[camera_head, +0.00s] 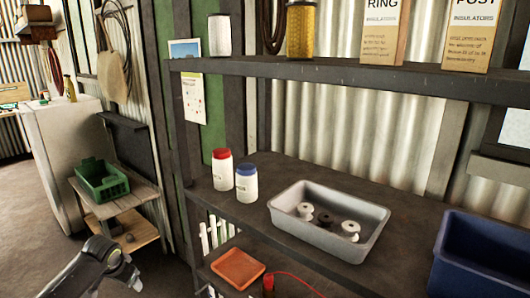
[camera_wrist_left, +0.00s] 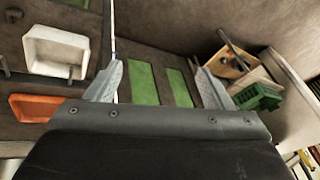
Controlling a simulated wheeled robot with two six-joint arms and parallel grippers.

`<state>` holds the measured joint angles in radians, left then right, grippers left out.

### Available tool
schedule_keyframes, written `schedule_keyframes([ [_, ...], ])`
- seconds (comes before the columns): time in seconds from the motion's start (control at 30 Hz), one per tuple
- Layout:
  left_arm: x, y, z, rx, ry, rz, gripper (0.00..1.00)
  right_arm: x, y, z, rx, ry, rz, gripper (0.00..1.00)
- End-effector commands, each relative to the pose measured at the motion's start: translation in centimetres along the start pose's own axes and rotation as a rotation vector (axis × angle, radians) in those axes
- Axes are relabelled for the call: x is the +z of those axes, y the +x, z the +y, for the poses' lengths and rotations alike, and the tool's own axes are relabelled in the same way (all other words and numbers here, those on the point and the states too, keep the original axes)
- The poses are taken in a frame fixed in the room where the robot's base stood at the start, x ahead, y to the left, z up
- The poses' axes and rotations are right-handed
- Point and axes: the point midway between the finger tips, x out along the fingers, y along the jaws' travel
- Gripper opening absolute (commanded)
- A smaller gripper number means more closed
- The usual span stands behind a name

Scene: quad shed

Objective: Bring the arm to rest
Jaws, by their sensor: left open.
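My left gripper (camera_wrist_left: 160,80) shows in the wrist view with its two grey fingers spread wide and nothing between them. Green wall strips and dark framing lie beyond the gap. In the head view, part of my left arm (camera_head: 98,268) comes in at the bottom left, in front of the floor and apart from the shelves. My right gripper is in neither view.
A grey tray (camera_head: 290,228) with several insulators stands on the shelf, beside red-capped (camera_head: 222,170) and blue-capped (camera_head: 246,183) jars. An orange tray (camera_head: 237,268) sits lower. A blue bin (camera_head: 485,255) is at right. A green crate (camera_head: 103,182) stands on a side table.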

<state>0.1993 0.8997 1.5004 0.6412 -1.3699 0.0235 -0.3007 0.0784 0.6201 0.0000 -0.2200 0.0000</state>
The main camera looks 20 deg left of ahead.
Motion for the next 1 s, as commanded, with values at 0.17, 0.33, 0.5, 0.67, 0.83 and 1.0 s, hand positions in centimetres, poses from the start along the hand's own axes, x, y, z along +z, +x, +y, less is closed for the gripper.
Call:
schedule_keyframes([
  [0.17, -6.1, -1.2, -2.8, -0.162, 0.07, 0.321, 0.75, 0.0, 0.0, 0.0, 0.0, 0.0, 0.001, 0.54],
  [0.33, -11.3, -4.3, -4.2, -0.298, 0.185, 0.62, 0.75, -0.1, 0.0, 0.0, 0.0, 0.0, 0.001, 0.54],
  [0.5, -15.4, -8.5, -3.7, -0.408, 0.342, 0.903, 0.75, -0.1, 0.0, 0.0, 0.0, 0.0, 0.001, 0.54],
  [0.67, -17.2, -11.5, -1.9, -0.47, 0.503, 1.117, 0.75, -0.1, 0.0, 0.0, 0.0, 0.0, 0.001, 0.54],
  [0.83, -9.5, 0.2, -0.5, -0.368, 0.386, 0.899, 0.75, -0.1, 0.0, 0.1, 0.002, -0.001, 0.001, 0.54],
  [1.0, -0.5, 9.2, 2.4, -0.281, 0.299, 0.706, 0.75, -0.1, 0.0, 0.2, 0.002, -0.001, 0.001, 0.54],
])
